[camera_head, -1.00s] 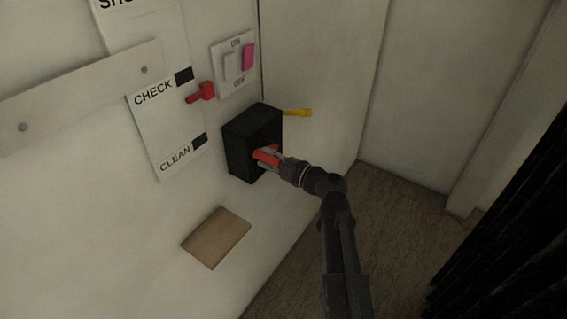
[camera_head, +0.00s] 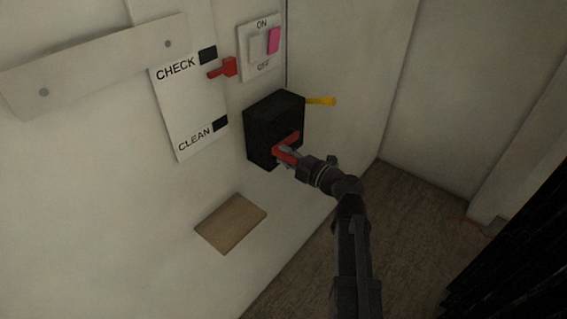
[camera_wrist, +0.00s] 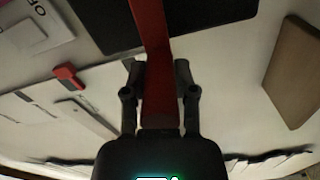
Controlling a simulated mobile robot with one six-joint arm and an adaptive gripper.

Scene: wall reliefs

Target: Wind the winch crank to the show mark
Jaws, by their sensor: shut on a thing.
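The winch is a black box (camera_head: 262,128) on the pale wall, with a red crank (camera_head: 294,137) on its front. My gripper (camera_head: 284,152) is shut on the red crank's handle, low on the box front. In the wrist view the red crank (camera_wrist: 155,40) runs up from between my fingers to the black box (camera_wrist: 200,18). A red pointer (camera_head: 228,67) stands beside a white scale (camera_head: 182,105), a little below its CHECK mark (camera_head: 207,55) and well above its CLEAN mark (camera_head: 220,123). The SHOW mark is out of view.
A yellow lever (camera_head: 320,101) sticks out right of the box. An ON/OFF switch plate (camera_head: 245,68) with a pink part (camera_head: 273,40) is above. A pale bar (camera_head: 100,60) lies left, a brown panel (camera_head: 230,223) below. Dark curtain-like folds (camera_head: 520,260) stand at right.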

